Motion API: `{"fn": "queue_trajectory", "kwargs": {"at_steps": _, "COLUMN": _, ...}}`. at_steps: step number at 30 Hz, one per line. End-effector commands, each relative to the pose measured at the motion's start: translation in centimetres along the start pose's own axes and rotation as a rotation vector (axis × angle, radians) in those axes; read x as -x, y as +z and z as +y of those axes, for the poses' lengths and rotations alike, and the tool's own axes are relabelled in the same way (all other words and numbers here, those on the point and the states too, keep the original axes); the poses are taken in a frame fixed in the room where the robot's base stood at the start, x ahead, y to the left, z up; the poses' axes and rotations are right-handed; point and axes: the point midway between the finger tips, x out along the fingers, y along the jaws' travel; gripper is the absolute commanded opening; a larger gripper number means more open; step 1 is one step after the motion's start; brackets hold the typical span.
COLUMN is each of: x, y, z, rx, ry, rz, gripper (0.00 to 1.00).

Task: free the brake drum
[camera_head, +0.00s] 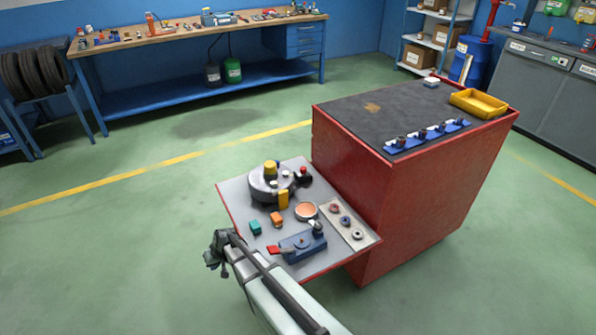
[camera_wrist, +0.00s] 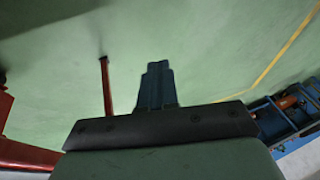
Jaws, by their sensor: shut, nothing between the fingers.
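My gripper (camera_head: 212,259) is off the shelf's front left edge, apart from the drum. Its fingers are together and empty in the wrist view (camera_wrist: 157,72), with green floor behind them.
The shelf also bears a teal block (camera_head: 255,228), an orange block (camera_head: 277,219), a copper-coloured dish (camera_head: 306,211), a tray of rings (camera_head: 333,222) and a blue fixture (camera_head: 302,246) with a red handle. The red cabinet (camera_head: 350,185) rises at the right. Floor at the left is clear.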

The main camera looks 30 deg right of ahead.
Motion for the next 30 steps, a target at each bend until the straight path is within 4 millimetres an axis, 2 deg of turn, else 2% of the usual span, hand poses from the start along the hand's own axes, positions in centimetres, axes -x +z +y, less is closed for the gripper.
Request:
{"fn": "queue_trajectory", "kwargs": {"at_steps": 1, "x": 1.7, "y": -2.1, "z": 1.5, "rx": 0.039, "ry": 0.018, "rz": 0.032, "gripper": 0.00}}
{"fn": "queue_trajectory", "kwargs": {"at_steps": 6, "x": 7.5, "y": -7.6, "z": 7.0, "rx": 0.205, "ry": 0.105, "rz": 0.112, "gripper": 0.00}}
{"fn": "queue_trajectory", "kwargs": {"at_steps": 14, "x": 16.9, "y": -13.9, "z": 16.4, "rx": 0.402, "ry": 0.285, "rz": 0.176, "gripper": 0.00}}
{"fn": "queue_trajectory", "kwargs": {"at_steps": 18, "x": 21.3, "y": -16.5, "z": 22.3, "rx": 0.429, "ry": 0.402, "rz": 0.179, "gripper": 0.00}}
{"fn": "queue_trajectory", "kwargs": {"at_steps": 24, "x": 25.6, "y": -19.1, "z": 30.9, "rx": 0.327, "ry": 0.571, "rz": 0.164, "gripper": 0.00}}
{"fn": "queue_trajectory", "kwargs": {"at_steps": 27, "x": 26.7, "y": -19.7, "z": 34.0, "rx": 0.258, "ry": 0.633, "rz": 0.162, "gripper": 0.00}}
{"fn": "queue_trajectory", "kwargs": {"at_steps": 30, "x": 27.4, "y": -19.9, "z": 35.9, "rx": 0.209, "ry": 0.671, "rz": 0.165, "gripper": 0.00}}
